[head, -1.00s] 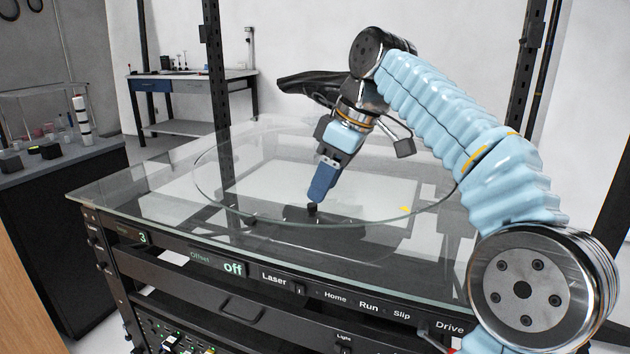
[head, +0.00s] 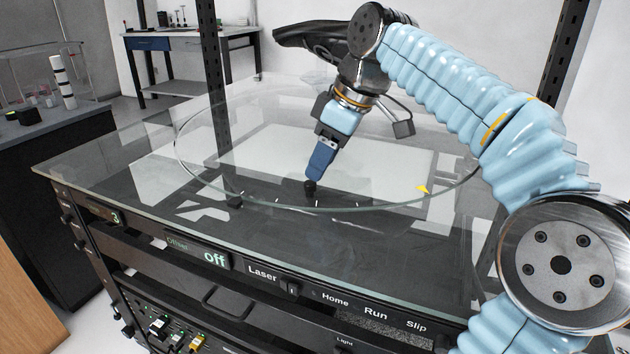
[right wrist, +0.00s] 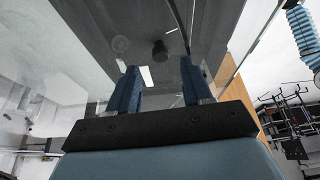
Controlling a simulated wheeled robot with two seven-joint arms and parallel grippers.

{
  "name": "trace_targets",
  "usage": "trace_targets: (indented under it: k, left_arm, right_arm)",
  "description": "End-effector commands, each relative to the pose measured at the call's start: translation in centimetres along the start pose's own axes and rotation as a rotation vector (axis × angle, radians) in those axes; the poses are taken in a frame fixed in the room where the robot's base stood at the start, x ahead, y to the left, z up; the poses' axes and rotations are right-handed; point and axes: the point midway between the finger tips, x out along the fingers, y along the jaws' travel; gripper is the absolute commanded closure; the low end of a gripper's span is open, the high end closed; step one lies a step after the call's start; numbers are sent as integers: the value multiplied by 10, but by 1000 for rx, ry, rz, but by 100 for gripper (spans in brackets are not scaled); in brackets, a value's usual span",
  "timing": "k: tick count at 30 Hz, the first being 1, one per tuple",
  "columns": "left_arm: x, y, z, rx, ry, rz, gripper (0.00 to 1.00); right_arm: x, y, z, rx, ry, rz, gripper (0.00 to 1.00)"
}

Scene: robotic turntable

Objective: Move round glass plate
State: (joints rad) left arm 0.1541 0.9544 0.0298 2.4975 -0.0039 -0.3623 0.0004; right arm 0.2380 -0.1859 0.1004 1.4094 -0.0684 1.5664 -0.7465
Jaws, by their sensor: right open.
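The round glass plate (head: 220,165) is a large clear disc lying level over the glass-topped turntable bench (head: 110,165). A small yellow mark (head: 424,189) shows at its right side. A small black knob (head: 310,189) shows near the plate's front edge; whether it is fixed to the plate I cannot tell. My right gripper (head: 314,178) points down at the plate's front part, with its blue fingers just by the knob. In the right wrist view the fingers of my right gripper (right wrist: 158,75) are apart with nothing between them, and the knob (right wrist: 159,50) shows beyond their tips. My left gripper is not in view.
A dark cabinet (head: 50,190) with a grey top stands at the left. Upright black posts (head: 213,70) rise behind the bench. A blue-fronted desk (head: 170,42) stands at the back.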

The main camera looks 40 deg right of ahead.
Motion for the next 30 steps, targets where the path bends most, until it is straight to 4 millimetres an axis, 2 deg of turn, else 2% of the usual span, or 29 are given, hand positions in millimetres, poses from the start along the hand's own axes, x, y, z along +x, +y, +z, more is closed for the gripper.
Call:
trace_targets:
  k: [3, 7, 18, 27, 28, 30]
  left_arm:
    - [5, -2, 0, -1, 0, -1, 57]
    - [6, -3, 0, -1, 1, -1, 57]
    - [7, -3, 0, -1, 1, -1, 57]
    - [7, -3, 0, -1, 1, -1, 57]
    - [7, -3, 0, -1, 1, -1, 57]
    - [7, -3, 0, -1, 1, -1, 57]
  right_arm:
    - [22, 0, 1, 0, -2, -2, 51]
    - [35, 0, 0, 0, -1, -1, 51]
    - [41, 0, 0, 0, 1, 0, 51]
    - [40, 0, 0, 0, 1, 0, 97]
    - [40, 0, 0, 0, 1, 0, 100]
    - [40, 0, 0, 0, 1, 0, 100]
